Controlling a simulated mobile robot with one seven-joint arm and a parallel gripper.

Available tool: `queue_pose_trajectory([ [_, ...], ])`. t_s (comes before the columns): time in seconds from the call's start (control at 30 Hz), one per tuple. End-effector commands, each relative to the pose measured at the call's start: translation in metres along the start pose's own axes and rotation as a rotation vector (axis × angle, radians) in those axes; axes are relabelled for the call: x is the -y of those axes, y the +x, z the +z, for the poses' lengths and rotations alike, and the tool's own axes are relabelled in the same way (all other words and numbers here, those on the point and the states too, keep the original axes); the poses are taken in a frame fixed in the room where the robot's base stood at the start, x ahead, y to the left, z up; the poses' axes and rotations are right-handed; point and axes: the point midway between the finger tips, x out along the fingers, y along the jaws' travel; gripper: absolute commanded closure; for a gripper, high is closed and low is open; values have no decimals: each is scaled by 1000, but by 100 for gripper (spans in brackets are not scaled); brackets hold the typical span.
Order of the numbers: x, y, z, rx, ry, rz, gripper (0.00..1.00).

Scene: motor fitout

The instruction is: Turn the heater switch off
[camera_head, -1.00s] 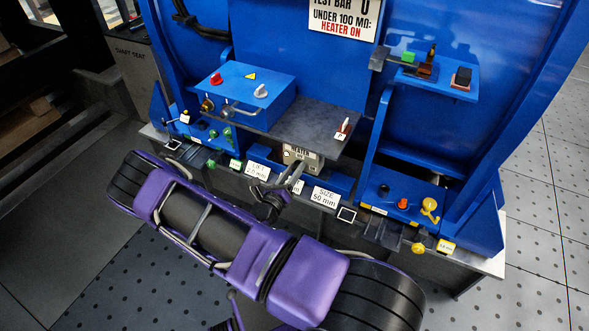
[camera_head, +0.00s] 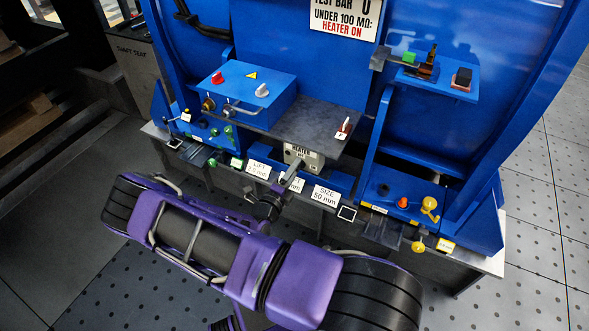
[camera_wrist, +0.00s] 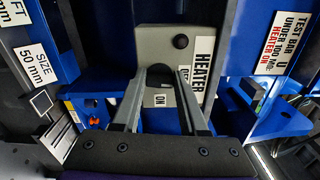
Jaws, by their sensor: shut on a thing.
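The heater switch box (camera_head: 304,157) is a small beige unit marked HEATER, under the front edge of the dark shelf. In the wrist view the box (camera_wrist: 180,42) fills the upper middle, with a round black knob on its face and the HEATER label beside it. An ON label shows between my fingers. In the head view my gripper (camera_head: 294,171) reaches the box from below and in front.
A blue control box (camera_head: 250,95) with a red button and a grey knob stands above left. A dark shelf (camera_head: 318,128) overhangs the heater box. White label plates (camera_head: 325,196) line the front edge below. A yellow knob (camera_head: 429,205) is at the right.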

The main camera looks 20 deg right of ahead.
Motion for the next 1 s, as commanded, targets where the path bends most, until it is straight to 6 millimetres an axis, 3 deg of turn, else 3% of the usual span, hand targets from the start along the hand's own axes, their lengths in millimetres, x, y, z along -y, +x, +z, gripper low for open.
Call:
queue_pose_trajectory([
  [0.3, -1, -1, -1, -1, -108, 3, 100],
  [0.8, -2, -1, -1, -1, -126, 3, 100],
  [0.83, -2, -1, -1, -1, -126, 3, 56],
  [1.0, -1, 0, -1, -1, -125, 2, 28],
])
